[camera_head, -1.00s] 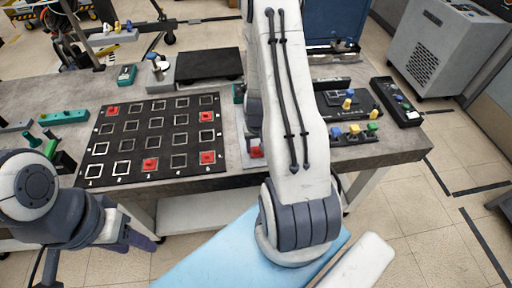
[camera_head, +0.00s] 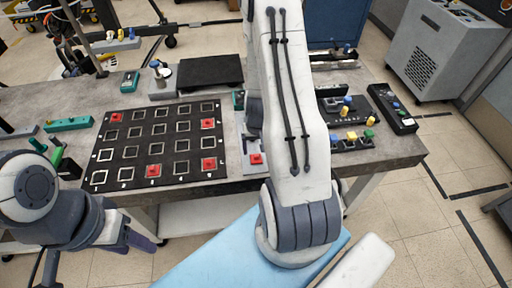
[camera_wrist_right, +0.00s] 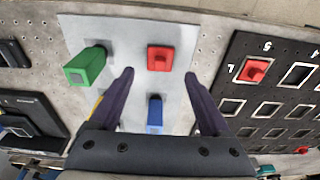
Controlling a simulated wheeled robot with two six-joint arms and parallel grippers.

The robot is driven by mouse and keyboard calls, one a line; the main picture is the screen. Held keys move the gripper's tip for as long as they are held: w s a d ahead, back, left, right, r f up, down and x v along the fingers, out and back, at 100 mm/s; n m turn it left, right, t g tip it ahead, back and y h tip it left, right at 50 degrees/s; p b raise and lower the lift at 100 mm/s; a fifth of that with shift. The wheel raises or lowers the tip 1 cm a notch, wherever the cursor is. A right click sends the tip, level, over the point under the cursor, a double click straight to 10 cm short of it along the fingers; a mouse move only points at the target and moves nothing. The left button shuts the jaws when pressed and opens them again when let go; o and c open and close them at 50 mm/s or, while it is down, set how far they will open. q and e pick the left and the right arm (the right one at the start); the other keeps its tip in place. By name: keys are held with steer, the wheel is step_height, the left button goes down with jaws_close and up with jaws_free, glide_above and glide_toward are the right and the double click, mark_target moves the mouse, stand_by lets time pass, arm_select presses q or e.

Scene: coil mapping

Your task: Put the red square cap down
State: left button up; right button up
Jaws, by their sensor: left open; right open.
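The red square cap (camera_wrist_right: 160,58) lies on a light grey plate (camera_wrist_right: 193,30), just beyond the fingertips of my right gripper (camera_wrist_right: 159,76). That gripper is open, with nothing between its fingers. In the head view the red cap (camera_head: 256,159) shows beside my right arm, which hides the right gripper. A green block (camera_wrist_right: 86,66) and a blue block (camera_wrist_right: 155,113) stand on the same plate. My left gripper (camera_head: 138,236) hangs empty in front of the table at the lower left, away from the cap.
A black mat (camera_head: 135,132) with white-outlined squares lies left of the plate and holds several red caps. Control boxes with coloured knobs (camera_head: 352,138) stand to the right. A flat black box (camera_head: 210,71) lies behind the mat.

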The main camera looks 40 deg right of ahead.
mark_target(257, 162)
step_height(257, 162, up, 8)
steer(key=p, duration=0.6)
steer(key=s+a+r+n+y, duration=0.1)
steer(key=a+r+n, duration=0.3)
steer(key=a+r, duration=0.5)
steer(key=a+r+n+y, duration=0.1)
steer(key=a+r+n, duration=0.3)
steer(key=a, duration=0.9)
steer(key=s+a+r+n, duration=0.2)
steer(key=s+a+r, duration=0.2)
steer(key=s, duration=0.3)
steer(key=s+a+r+n+g, duration=0.1)
steer(key=s+a+r+n, duration=0.2)
steer(key=s, duration=0.4)
step_height(257, 162, up, 2)
steer(key=shift+s+a+n+b, duration=0.3)
steer(key=shift+s+a, duration=0.1)
steer(key=shift+a, duration=0.45)
